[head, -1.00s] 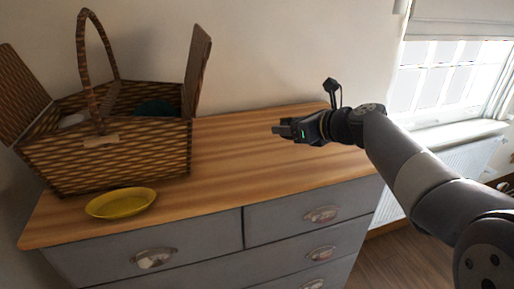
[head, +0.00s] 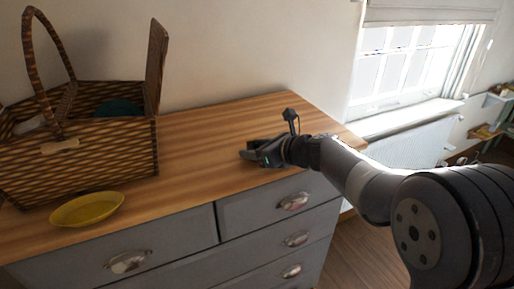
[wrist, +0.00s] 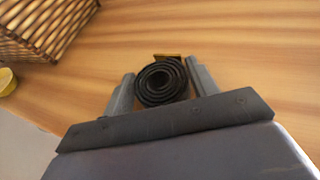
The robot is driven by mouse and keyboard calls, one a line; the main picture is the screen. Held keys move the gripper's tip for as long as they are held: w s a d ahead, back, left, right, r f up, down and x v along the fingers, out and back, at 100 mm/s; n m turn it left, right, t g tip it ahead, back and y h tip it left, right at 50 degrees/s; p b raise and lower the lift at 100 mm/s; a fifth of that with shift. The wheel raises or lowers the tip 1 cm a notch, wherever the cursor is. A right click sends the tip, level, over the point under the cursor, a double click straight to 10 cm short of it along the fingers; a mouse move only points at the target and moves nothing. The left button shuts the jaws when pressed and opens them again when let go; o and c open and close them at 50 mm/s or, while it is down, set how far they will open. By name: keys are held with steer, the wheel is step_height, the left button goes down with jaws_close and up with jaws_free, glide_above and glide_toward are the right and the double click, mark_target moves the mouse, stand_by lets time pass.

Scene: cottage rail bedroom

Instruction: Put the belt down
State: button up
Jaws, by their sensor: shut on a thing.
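The belt (wrist: 162,84) is a dark rolled-up coil with a brass-coloured buckle edge, seen in the wrist view between the two fingers. My gripper (wrist: 160,88) is shut on it. In the head view my gripper (head: 246,154) is low over the right part of the wooden dresser top (head: 200,140). The belt cannot be made out clearly there. I cannot tell whether the belt touches the wood.
An open wicker picnic basket (head: 100,152) with a dark teal thing (head: 120,107) inside stands at the left. A yellow dish (head: 87,209) lies in front of it near the dresser's front edge. The wood between basket and gripper is clear. A window (head: 385,68) is at the right.

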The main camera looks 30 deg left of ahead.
steer(key=shift+f, duration=0.2)
steer(key=o, duration=1)
steer(key=shift+r, duration=0.1)
steer(key=shift+o, duration=0.2)
steer(key=shift+r, duration=0.15)
steer(key=b+v, duration=0.2)
steer(key=v, duration=1)
